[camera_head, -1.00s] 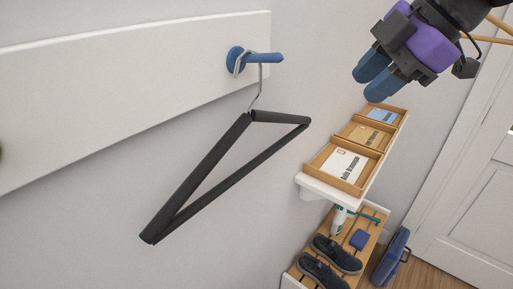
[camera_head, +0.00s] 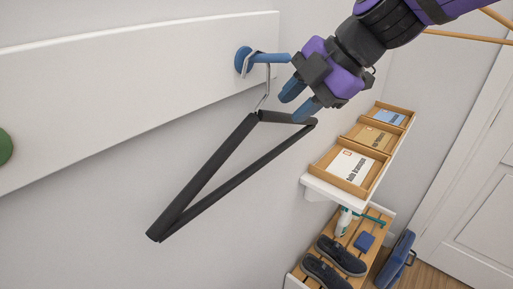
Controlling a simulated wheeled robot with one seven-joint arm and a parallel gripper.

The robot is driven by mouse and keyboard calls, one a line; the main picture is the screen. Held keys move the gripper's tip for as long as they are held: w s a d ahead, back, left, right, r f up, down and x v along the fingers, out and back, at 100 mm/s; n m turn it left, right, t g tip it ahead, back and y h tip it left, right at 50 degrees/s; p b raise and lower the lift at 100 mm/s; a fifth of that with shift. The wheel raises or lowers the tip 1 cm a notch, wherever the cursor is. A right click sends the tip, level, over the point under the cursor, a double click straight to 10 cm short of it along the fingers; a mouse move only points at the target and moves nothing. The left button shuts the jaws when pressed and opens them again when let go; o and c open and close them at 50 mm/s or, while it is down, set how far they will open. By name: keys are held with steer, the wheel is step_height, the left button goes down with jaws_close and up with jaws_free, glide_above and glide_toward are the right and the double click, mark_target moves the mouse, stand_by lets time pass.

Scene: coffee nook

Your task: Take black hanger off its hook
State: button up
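The black hanger (camera_head: 205,200) hangs by its metal wire hook on a blue peg (camera_head: 265,58), which sticks out from a white board on the wall. The hanger is tilted, its long bar slanting down to the left. My gripper (camera_head: 300,98), purple and black with blue fingers, is at the hanger's right end. Its two blue fingertips are spread apart, one above the right shoulder of the hanger and one near its right corner. I cannot tell whether they touch the hanger.
A green peg (camera_head: 5,146) shows at the left edge of the white board (camera_head: 120,90). Right of the hanger are a shelf with wooden letter trays (camera_head: 345,188), a rack with dark shoes (camera_head: 340,255), a blue case (camera_head: 396,260) and a door. The wall left of the hanger is clear.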

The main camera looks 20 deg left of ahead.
mark_target(285, 114)
steer(key=x, duration=0.4)
steer(key=shift+w+a+f, duration=0.1)
steer(key=shift+f, duration=0.05)
jaws_close()
